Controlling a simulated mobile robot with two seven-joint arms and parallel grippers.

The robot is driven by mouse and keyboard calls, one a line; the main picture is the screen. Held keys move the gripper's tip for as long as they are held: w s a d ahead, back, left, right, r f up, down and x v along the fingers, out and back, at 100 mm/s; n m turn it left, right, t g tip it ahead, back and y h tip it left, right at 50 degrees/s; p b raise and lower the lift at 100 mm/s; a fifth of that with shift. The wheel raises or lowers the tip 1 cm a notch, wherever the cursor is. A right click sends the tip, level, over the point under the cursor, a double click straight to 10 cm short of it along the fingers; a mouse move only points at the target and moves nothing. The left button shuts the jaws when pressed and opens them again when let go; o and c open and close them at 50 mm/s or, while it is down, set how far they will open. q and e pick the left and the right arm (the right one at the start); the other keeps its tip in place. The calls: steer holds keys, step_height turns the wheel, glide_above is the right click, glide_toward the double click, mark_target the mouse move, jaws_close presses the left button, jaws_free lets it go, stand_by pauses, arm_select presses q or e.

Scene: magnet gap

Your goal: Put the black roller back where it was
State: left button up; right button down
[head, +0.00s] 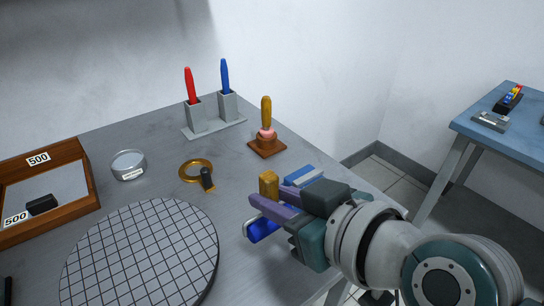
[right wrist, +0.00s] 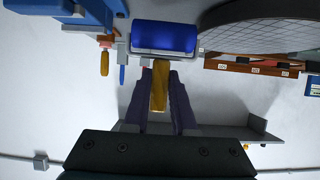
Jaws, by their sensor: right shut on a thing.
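My right gripper (head: 277,205) is shut on the yellow-brown handle of a roller with a glossy blue cylinder (head: 264,229). In the right wrist view the handle lies between the fingers and the blue roller (right wrist: 165,37) shows beyond the fingertips. The held roller is blue, not black. It is over the right part of the grey table (head: 240,205); I cannot tell whether it touches. A black piece (head: 42,204) lies in the wooden tray (head: 85,172) at left; I cannot tell whether it is a roller. My left gripper is not in view.
A round gridded plate (head: 140,255) fills the front. Behind stand a round clear dish (head: 128,165), a brass ring with black handle (head: 197,171), a wooden-handled stamp (head: 267,140) and red and blue sticks in grey holders (head: 195,115). A blue block (head: 304,174) is beside my gripper.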

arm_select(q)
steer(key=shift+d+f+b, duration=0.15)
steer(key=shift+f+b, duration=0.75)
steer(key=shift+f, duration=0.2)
arm_select(e)
steer(key=shift+f, duration=2.25)
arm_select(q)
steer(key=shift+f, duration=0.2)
arm_select(e)
steer(key=shift+f, duration=0.2)
steer(key=c, duration=0.7)
jaws_free()
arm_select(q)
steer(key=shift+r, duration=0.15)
arm_select(e)
steer(key=shift+r, duration=0.15)
